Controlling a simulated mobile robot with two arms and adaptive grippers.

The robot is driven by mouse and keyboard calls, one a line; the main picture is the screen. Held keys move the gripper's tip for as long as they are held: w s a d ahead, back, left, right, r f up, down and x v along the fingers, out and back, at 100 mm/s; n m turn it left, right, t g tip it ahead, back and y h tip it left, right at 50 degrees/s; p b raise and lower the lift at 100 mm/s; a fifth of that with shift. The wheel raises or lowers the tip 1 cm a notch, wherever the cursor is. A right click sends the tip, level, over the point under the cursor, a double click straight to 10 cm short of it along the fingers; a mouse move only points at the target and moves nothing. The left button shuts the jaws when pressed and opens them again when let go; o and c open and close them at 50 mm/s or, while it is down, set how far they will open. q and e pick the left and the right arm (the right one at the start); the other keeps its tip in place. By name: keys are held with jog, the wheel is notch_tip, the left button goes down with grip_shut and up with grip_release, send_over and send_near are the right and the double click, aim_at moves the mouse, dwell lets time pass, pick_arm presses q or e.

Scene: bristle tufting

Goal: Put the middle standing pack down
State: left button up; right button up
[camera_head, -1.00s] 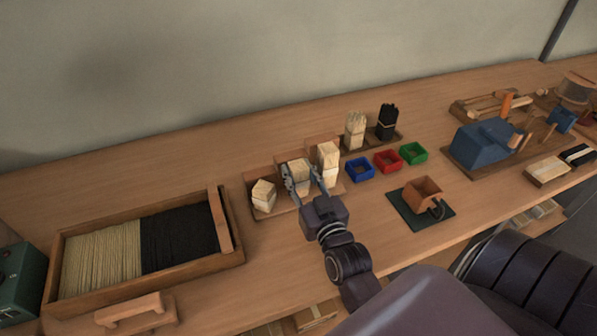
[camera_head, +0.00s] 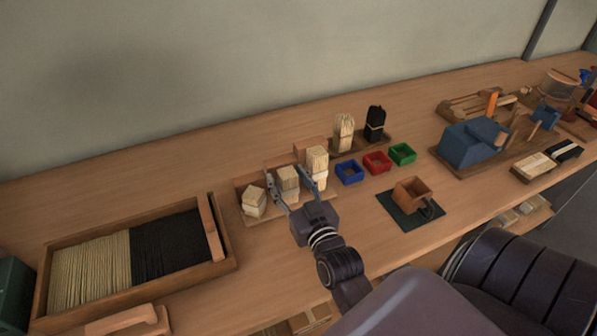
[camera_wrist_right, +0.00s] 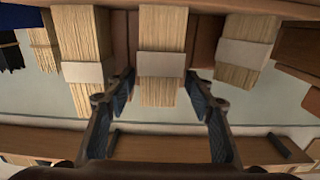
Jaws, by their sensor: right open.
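Three banded pale bristle packs stand in a wooden holder (camera_head: 250,221) in the head view. The middle pack (camera_head: 288,178) is between a shorter, tilted-looking pack (camera_head: 254,202) on the left and a taller pack (camera_head: 317,163) on the right. My right gripper (camera_head: 294,184) is open, with one finger at each side of the middle pack. In the right wrist view the middle pack (camera_wrist_right: 161,62) shows between the spread fingers (camera_wrist_right: 160,92), with gaps on both sides. The pack's foot is partly hidden by the gripper in the head view. My left gripper is not seen.
Blue (camera_head: 349,172), red (camera_head: 377,162) and green (camera_head: 402,153) bins stand right of the packs. Pale and black bundles (camera_head: 374,124) stand behind. A fibre tray (camera_head: 224,266) is at left. A brown cup (camera_head: 411,190) sits on a dark mat. Bare bench lies in front of the holder.

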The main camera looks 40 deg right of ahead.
jog(key=p+v, duration=0.1)
jog(key=v, duration=0.7)
jog(key=p+v, duration=0.1)
jog(key=v, duration=0.3)
jog(key=shift+d+r+p, duration=0.1)
jog(key=shift+r+p, duration=0.25)
jog(key=shift+o, duration=0.5)
